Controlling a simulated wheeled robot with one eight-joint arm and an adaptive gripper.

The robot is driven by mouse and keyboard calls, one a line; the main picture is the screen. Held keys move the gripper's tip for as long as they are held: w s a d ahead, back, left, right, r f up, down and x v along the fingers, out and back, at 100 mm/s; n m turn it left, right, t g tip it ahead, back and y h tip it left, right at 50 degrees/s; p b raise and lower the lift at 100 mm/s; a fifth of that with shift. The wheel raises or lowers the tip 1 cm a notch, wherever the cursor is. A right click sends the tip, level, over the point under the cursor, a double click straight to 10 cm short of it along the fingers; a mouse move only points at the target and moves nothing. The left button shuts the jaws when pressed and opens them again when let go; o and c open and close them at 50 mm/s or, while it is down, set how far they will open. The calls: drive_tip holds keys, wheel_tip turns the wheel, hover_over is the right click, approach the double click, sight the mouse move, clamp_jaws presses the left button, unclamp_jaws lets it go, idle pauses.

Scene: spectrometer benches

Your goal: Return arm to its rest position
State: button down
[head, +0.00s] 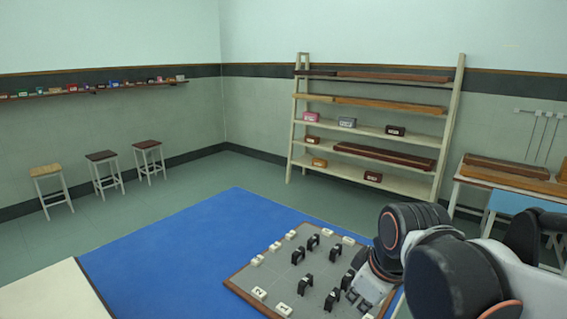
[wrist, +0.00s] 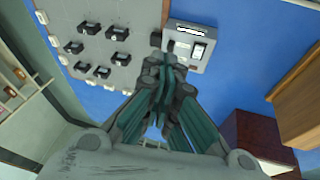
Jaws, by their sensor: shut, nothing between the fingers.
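My gripper shows in the wrist view (wrist: 164,72) with its fingers together and nothing between them. It points toward a pale grey unit (wrist: 190,46) with a dark switch-like part and a white label, on the blue surface. I cannot tell whether the fingertips touch that unit. In the head view my arm reaches in from the right, bent low over the right side of a grey board (head: 318,272). The gripper end there is partly hidden by the arm.
The board carries several black clip-like pieces and white numbered blocks on a blue surface (head: 190,240). A brown block (wrist: 255,135) and wooden box (wrist: 300,100) stand at right in the wrist view. Shelves (head: 372,135), stools (head: 103,155) and a side bench (head: 500,180) stand farther back.

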drive_tip(key=s+d+f+m+t+h+b, duration=0.1)
drive_tip(key=s+d+m+t, duration=0.2)
drive_tip(key=s+m, duration=0.6)
drive_tip(key=d, duration=0.2)
drive_tip(key=shift+d+f, duration=0.35)
drive_tip(key=shift+d, duration=0.05)
